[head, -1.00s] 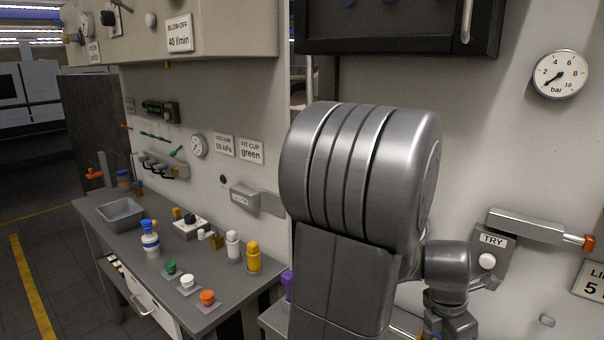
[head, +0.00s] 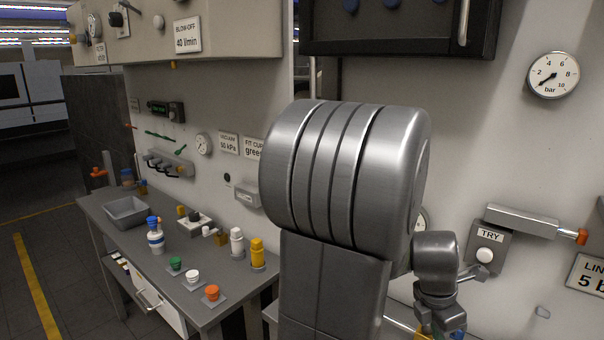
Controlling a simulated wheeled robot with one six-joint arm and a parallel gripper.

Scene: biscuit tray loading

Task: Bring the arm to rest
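My arm's large grey joint fills the middle of the head view, with my wrist to its right, low in the picture. The wrist points down and its end runs to the bottom edge. My gripper (head: 438,318) shows at most in part there, and its fingertips cannot be made out. Small yellow and blue patches show at the bottom edge beside it; I cannot tell what they are or whether anything is held.
At left a grey bench (head: 235,306) carries a grey tray (head: 127,212), a blue-and-white bottle (head: 155,238), green (head: 175,263), white (head: 192,276) and orange (head: 212,292) cups, and white and yellow bottles. A TRY box (head: 488,240) and pressure gauge (head: 553,75) are on the right wall.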

